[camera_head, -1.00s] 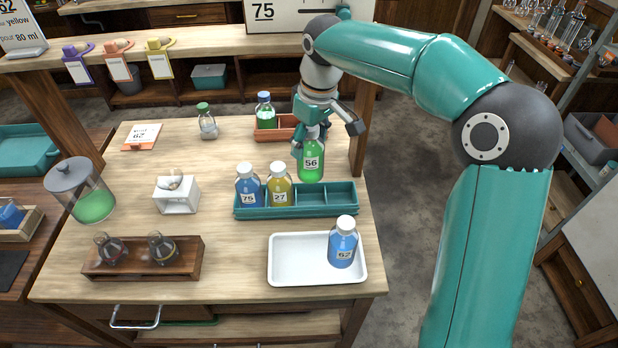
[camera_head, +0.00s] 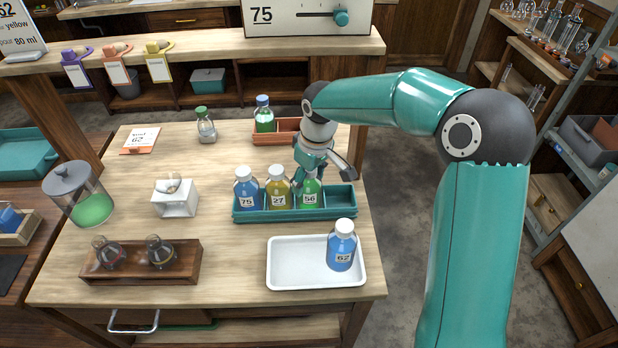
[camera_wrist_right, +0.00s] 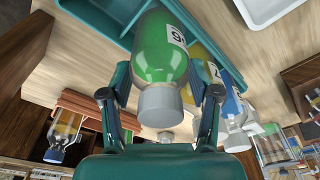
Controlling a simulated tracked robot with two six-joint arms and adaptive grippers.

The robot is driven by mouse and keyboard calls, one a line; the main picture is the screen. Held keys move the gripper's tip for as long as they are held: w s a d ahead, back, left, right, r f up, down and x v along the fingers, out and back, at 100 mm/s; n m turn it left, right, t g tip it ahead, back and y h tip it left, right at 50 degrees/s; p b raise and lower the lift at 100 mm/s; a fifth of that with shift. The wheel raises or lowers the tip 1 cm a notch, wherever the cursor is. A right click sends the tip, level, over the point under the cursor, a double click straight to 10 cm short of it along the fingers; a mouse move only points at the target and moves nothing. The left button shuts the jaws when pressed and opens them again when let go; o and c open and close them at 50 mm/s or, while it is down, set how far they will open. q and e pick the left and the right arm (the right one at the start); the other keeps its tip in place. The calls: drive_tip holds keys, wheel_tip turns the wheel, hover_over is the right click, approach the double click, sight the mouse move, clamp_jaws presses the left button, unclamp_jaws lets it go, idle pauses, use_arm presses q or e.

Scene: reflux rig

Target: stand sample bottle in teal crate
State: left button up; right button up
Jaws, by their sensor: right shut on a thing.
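The teal crate (camera_head: 285,214) stands on the table, with several compartments in a row. A blue bottle labelled 75 (camera_head: 246,190) and a yellow bottle labelled 27 (camera_head: 278,190) stand in its left compartments. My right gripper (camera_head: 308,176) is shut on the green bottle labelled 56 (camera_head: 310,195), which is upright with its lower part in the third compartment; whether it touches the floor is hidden. In the right wrist view the fingers flank the green bottle (camera_wrist_right: 163,55) near its grey cap. The rightmost compartment is empty. My left gripper is not in view.
A white tray (camera_head: 285,279) holds a blue bottle labelled 62 (camera_head: 341,246) in front of the crate. An orange crate (camera_head: 285,138) with a green bottle (camera_head: 264,116) stands behind. A wooden rack (camera_head: 140,270) holds two flasks. A white stand (camera_head: 175,203) is left.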

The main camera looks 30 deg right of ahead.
drive_tip(key=o, duration=1.5)
drive_tip(key=shift+c, duration=0.2)
drive_tip(key=r, duration=0.4)
drive_tip(key=s+r, duration=0.1)
drive_tip(key=r, duration=0.6)
drive_tip(key=shift+s+d+r, duration=0.2)
drive_tip(key=shift+s+r, duration=0.1)
drive_tip(key=shift+r, duration=0.2)
drive_tip(key=shift+s+f, duration=0.1)
